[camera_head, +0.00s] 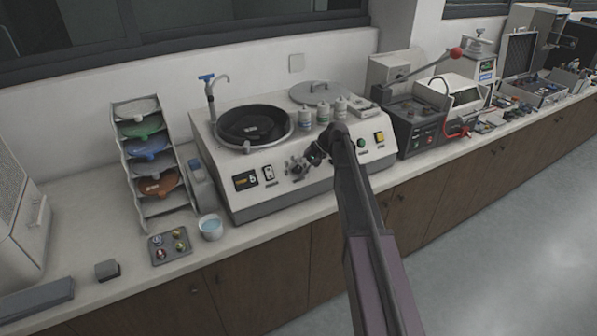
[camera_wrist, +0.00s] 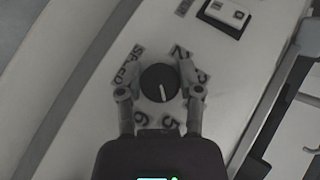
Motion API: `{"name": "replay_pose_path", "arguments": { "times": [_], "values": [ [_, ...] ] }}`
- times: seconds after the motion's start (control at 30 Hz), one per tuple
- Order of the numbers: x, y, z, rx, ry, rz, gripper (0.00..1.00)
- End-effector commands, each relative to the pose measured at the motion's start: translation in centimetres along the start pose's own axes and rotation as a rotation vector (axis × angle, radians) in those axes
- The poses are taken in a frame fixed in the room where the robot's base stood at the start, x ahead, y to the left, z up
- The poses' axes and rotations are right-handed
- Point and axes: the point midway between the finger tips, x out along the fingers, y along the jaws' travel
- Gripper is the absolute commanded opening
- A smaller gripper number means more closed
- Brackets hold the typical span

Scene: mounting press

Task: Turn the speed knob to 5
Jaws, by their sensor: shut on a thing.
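The speed knob (camera_wrist: 157,80) is round and dark with a white pointer line, in the middle of the wrist view. The line points down and slightly right, toward the printed 5 (camera_wrist: 168,122). A 6 (camera_wrist: 141,118) is left of it, and a 2 and 3 are at upper right. My gripper (camera_wrist: 160,77) is shut on the knob, one finger on each side. In the head view my gripper (camera_head: 311,158) is at the front panel of the polishing machine (camera_head: 290,187), and the knob is hidden there. The panel's display (camera_head: 246,180) appears to read 5.
A switch (camera_head: 269,173) is left of my gripper; green (camera_head: 362,143) and yellow (camera_head: 379,137) buttons are to the right. A cup (camera_head: 211,228) and sample tray (camera_head: 170,246) stand left of the machine. A black press (camera_head: 418,128) stands to the right.

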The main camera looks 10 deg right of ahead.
Motion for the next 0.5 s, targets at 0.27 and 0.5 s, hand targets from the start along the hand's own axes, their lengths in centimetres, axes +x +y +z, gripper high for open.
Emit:
{"name": "replay_pose_path", "arguments": {
  "times": [0.27, 0.5],
  "values": [
    [0.02, 0.07, 0.11, 0.001, -0.002, 0.003, 0.0],
    [-0.01, 0.04, 0.04, 0.0, -0.001, 0.002, 0.82]
  ]
}}
